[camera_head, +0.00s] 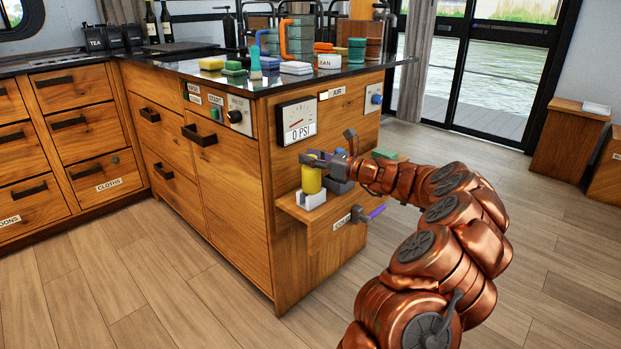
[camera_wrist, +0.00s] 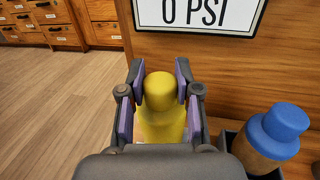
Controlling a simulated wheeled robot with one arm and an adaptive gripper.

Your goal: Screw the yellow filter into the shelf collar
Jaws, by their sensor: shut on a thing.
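The yellow filter (camera_head: 311,179) stands upright at the small wooden shelf (camera_head: 290,208) on the counter's end panel. In the head view its lower end is at a white block-like collar (camera_head: 312,199); whether it is seated in it I cannot tell. My gripper (camera_head: 318,160) is around the filter's upper part. In the wrist view the filter (camera_wrist: 160,105) is between the purple-padded fingers of my gripper (camera_wrist: 160,90), which are shut on it. The filter's lower end is hidden there.
A blue-capped bottle (camera_wrist: 272,135) stands in a dark holder right of the filter. A gauge (camera_head: 297,120) reading 0 PSI is above the shelf. A valve with a purple handle (camera_head: 376,211) sticks out below. The floor (camera_head: 200,285) is clear.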

